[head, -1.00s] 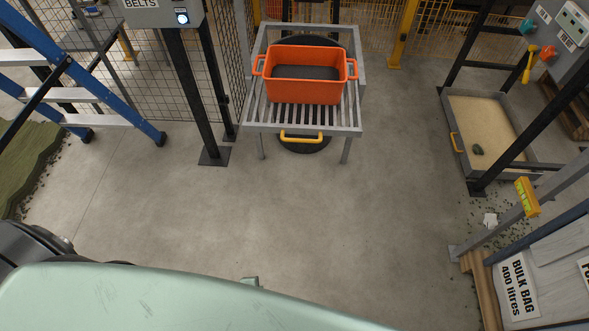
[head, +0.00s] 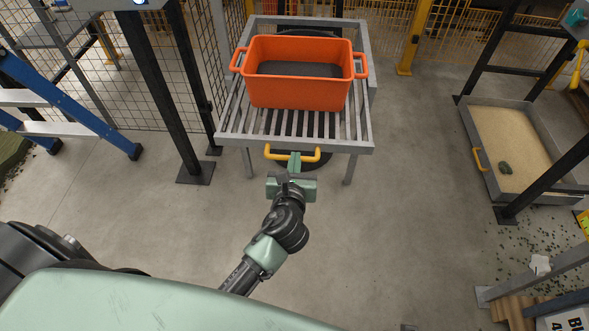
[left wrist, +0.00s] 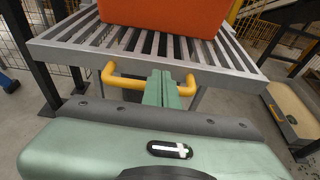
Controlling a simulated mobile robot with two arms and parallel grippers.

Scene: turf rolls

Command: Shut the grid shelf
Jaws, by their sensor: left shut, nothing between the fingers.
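The grid shelf (head: 232,127) is a grey slatted rack on legs, pulled out toward me, with a yellow handle (head: 275,154) on its front edge. An orange tub (head: 300,93) stands on its slats. My left gripper (head: 294,160) is shut and empty, its fingertips at the middle of the yellow handle. In the left wrist view the closed fingers (left wrist: 161,88) overlap the handle bar (left wrist: 122,82) just below the front rail of the shelf (left wrist: 150,66). I cannot tell whether they touch it. My right gripper is not in view.
A black post (head: 165,95) with a floor plate and mesh fencing stand left of the shelf. A blue ladder (head: 70,105) is farther left. A sand tray (head: 490,180) with a yellow handle is at the right. The floor between is clear.

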